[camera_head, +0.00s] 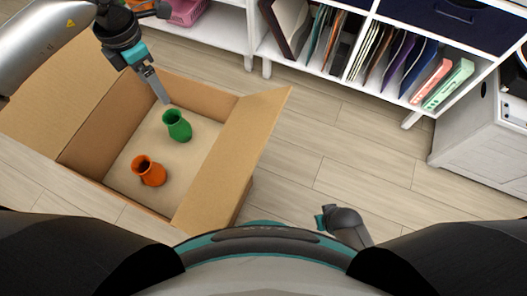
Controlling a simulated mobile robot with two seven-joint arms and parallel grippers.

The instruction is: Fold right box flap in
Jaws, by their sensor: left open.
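An open brown cardboard box (108,188) stands on the floor at the left of the head view. Its right flap (236,150) stands up and leans outward along the right side. The left flap (55,85) spreads outward on the far left. My left gripper (160,96) is open and empty over the back part of the box, just above and left of the green vase and apart from the right flap.
A white shelf unit (405,112) with folders and bins runs along the back. A white cabinet (478,135) stands at the right. A pink basket (185,10) sits at the top.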

